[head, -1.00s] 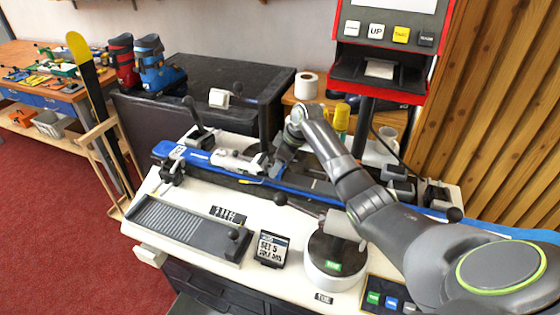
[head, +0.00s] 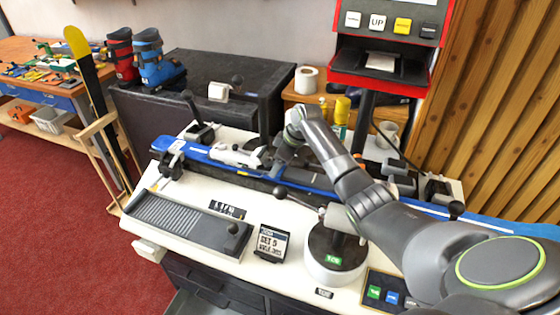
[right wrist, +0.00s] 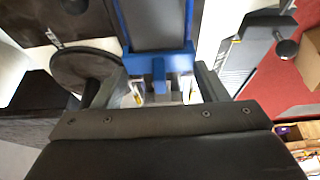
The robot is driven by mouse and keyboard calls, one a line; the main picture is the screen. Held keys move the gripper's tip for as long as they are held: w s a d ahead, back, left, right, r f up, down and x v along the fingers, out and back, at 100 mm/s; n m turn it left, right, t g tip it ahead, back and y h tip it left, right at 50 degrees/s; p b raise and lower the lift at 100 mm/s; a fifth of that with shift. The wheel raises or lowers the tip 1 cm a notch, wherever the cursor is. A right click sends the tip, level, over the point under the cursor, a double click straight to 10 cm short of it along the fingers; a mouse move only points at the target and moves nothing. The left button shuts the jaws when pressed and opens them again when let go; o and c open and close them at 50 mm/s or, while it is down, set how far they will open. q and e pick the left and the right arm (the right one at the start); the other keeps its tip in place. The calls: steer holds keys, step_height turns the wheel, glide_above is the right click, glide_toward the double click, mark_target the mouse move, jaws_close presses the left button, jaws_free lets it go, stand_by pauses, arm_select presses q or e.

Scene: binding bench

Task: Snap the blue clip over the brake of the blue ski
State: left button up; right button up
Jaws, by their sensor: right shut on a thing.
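The blue ski (head: 222,157) lies across the bench, held in vises, with a white and grey binding (head: 238,156) on it. My right gripper (head: 279,168) is low over the ski, just right of that binding. In the right wrist view my right gripper (right wrist: 157,92) is shut on the blue clip (right wrist: 187,58), a blue frame around a dark grey middle with a short blue stub between the fingers. Small silvery parts show beneath the stub. My gripper hides the clip and the brake in the head view, so I cannot tell whether they touch. My left gripper is not in view.
A ribbed grey tray (head: 185,222), a small sign (head: 271,242) and a round black-topped stand (head: 336,252) with a lever occupy the bench's near side. Vise levers with black knobs (head: 186,95) rise around the ski. A red-framed machine (head: 376,88) stands behind.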

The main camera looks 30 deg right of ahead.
steer(key=o, duration=1.3)
step_height(320, 180, up, 10)
steer(key=p, duration=1)
stand_by(0.6)
